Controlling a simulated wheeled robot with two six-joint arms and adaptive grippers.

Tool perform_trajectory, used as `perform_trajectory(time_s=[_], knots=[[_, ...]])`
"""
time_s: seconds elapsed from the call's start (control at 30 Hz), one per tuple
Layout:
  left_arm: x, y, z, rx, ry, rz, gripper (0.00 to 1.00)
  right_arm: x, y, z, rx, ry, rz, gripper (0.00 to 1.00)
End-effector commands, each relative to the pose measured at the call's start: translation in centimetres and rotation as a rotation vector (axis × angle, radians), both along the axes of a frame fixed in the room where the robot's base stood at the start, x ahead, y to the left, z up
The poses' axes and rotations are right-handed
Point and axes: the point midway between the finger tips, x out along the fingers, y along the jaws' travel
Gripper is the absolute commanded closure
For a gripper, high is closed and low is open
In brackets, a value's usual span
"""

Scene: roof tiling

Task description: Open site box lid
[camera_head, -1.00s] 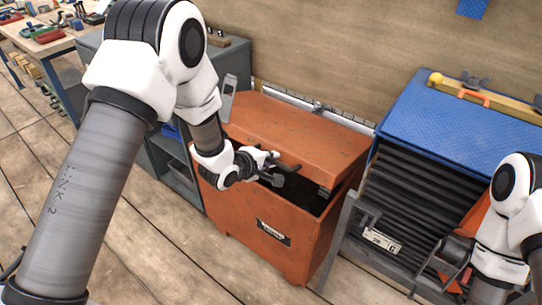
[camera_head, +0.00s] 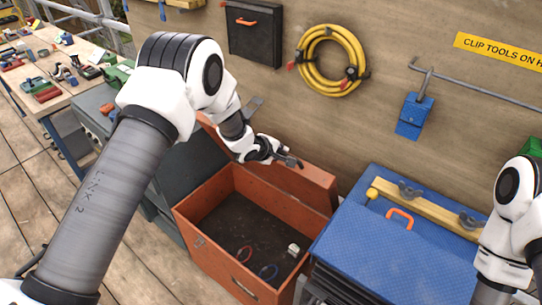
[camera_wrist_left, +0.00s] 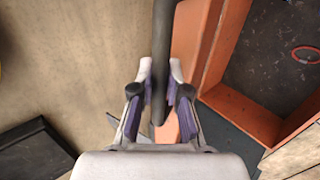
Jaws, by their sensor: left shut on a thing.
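The orange site box (camera_head: 215,262) stands open on the floor at the middle of the head view. Its lid (camera_head: 313,188) is raised and stands up at the back of the box, against the wall side. My left gripper (camera_head: 292,161) is at the lid's upper edge. In the left wrist view my left gripper (camera_wrist_left: 160,95) is shut on a dark bar, the lid handle (camera_wrist_left: 161,55), with the orange lid (camera_wrist_left: 190,35) beside it. My right arm shows at the right edge of the head view, but its gripper is out of frame.
Inside the box lie a red ring (camera_head: 244,253), a blue ring (camera_head: 268,271) and a small pale item (camera_head: 293,249). A blue-topped box (camera_head: 375,250) with a yellow level (camera_head: 425,207) stands close on the right. A workbench (camera_head: 60,85) with tools is at the left.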

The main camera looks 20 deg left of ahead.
Motion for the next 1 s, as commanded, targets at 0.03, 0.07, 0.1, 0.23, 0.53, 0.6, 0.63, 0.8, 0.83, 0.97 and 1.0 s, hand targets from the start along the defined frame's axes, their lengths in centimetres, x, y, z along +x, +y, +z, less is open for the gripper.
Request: perform_trajectory(time_s=[0.03, 0.07, 0.1, 0.23, 0.53, 0.6, 0.63, 0.8, 0.83, 0.97, 1.0], knots=[[0.7, -0.4, 1.0, 0.000, 0.002, -0.002, 1.00, 0.0, 0.0, 1.7, 0.000, 0.000, 0.000, 0.60], [1.2, -0.5, 1.2, 0.002, 0.003, -0.002, 1.00, 0.0, 0.0, 2.1, 0.000, 0.000, 0.000, 0.60], [1.8, -0.7, 1.3, 0.001, 0.002, -0.001, 1.00, 0.0, 0.0, 2.6, 0.000, 0.001, 0.000, 0.60], [3.2, -1.3, 1.6, 0.000, 0.002, -0.001, 1.00, 0.0, 0.0, 3.6, 0.000, 0.001, 0.000, 0.60], [4.4, -1.7, 1.6, -0.002, 0.002, 0.001, 1.00, 0.0, 0.0, 4.1, 0.000, 0.001, 0.000, 0.60], [4.4, -1.7, 1.6, -0.002, 0.001, 0.001, 1.00, 0.0, 0.0, 4.1, 0.000, 0.000, 0.000, 0.60], [4.4, -1.7, 1.6, -0.002, 0.001, 0.001, 1.00, 0.0, 0.0, 4.1, 0.000, 0.000, 0.000, 0.60], [4.5, -1.7, 1.7, -0.002, -0.001, 0.000, 0.83, 0.0, 0.0, 4.1, 0.000, 0.000, 0.000, 0.60], [4.5, -1.7, 1.7, -0.002, -0.002, 0.000, 0.72, 0.0, 0.0, 4.1, 0.000, 0.000, 0.000, 0.60], [4.5, -1.7, 1.7, -0.002, 0.000, 0.000, 0.60, 0.0, 0.0, 4.1, 0.000, 0.000, 0.000, 0.60], [4.4, -1.6, 1.7, -0.002, 0.000, 0.000, 0.60, 0.0, 0.0, 4.1, 0.000, 0.000, 0.000, 0.60]])
